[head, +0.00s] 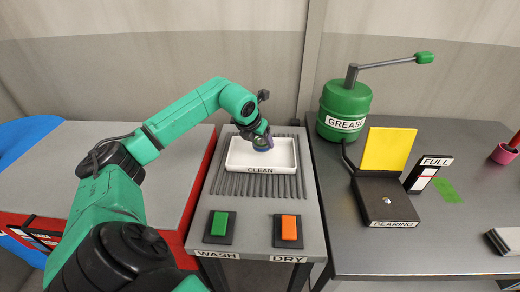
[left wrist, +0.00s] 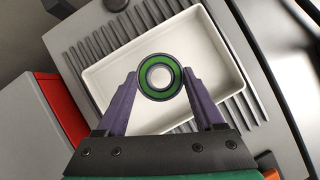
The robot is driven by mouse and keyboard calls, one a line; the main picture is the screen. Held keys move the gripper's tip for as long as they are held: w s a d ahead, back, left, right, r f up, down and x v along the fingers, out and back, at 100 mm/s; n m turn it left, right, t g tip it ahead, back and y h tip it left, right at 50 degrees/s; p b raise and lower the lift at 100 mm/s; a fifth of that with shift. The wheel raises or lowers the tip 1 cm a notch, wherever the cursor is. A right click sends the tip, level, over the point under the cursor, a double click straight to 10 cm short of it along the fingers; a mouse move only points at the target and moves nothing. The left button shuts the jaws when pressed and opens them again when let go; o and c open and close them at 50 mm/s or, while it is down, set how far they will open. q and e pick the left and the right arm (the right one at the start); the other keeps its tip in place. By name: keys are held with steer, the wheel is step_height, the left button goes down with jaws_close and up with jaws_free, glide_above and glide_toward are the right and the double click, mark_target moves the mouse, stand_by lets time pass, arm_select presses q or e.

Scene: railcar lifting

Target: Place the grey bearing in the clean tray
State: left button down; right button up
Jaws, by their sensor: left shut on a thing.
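The bearing (left wrist: 160,94) is a ring with a green face, a dark grey outer edge and a pale inner ring. My left gripper (left wrist: 160,77) is shut on it, one purple finger on each side. The white clean tray (head: 284,155) lies on the ribbed rack, labelled CLEAN at its front. In the head view my left gripper (head: 262,143) is over the tray, with the bearing mostly hidden. In the left wrist view the bearing is over the empty tray floor (left wrist: 205,50); its height above it is unclear. My right gripper is not in view.
A green WASH button (head: 219,224) and an orange DRY button (head: 288,228) are in front of the rack. At right are a green grease pump (head: 344,103) and a bearing stand (head: 386,203) with a yellow plate. A grey-topped table (head: 60,165) stands at left.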

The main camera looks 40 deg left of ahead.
mark_target(260, 150)
arm_select(q)
step_height(260, 150, down, 3)
steer(key=shift+s+d, duration=0.1)
steer(key=shift+f+p, duration=0.3)
steer(key=shift+f, duration=0.3)
jaws_free()
